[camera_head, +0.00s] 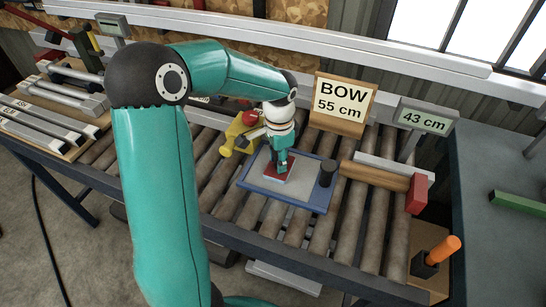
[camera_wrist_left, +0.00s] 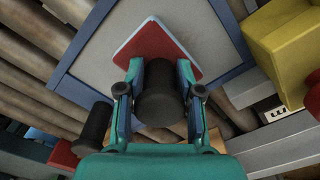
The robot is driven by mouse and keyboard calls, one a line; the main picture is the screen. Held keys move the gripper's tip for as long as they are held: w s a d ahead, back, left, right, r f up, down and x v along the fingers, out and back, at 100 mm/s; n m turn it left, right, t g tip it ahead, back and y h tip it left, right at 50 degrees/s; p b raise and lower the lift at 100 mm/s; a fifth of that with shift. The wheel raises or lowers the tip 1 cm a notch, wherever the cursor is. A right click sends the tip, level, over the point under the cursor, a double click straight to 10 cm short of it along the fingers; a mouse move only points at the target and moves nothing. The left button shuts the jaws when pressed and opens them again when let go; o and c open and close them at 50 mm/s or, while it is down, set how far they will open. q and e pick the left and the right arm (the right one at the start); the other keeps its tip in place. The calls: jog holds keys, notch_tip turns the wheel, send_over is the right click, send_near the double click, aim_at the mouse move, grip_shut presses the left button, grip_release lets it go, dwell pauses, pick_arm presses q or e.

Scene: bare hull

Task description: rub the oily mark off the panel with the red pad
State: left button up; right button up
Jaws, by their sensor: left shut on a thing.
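The panel (camera_head: 302,190) is a grey sheet in a blue frame lying on the rollers; its grey face also fills the upper part of the left wrist view (camera_wrist_left: 98,52). The red pad (camera_head: 270,174) has a pale underside edge and a dark round handle. My left gripper (camera_head: 281,160) is shut on that handle, with a finger on each side of it in the left wrist view (camera_wrist_left: 158,85). The pad is over the panel's left-middle part and looks flat against it. I see no oily mark; the pad and gripper hide part of the panel. My right gripper is out of view.
A black cylinder (camera_head: 327,172) stands at the panel's right edge. A yellow tool (camera_head: 238,132) lies behind left. The BOW 55 cm sign (camera_head: 343,105) stands behind. A wooden bar (camera_head: 374,177) with a red end block (camera_head: 416,194) lies to the right. Rollers in front are clear.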

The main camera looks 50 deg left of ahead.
pick_arm(q)
jog(key=shift+w+d, duration=0.4)
jog(key=shift+d, duration=0.45)
jog(key=shift+w+d, duration=0.4)
jog(key=shift+d, duration=0.4)
jog(key=shift+r, duration=0.1)
notch_tip(320, 180, up, 9)
jog(key=p, duration=0.7)
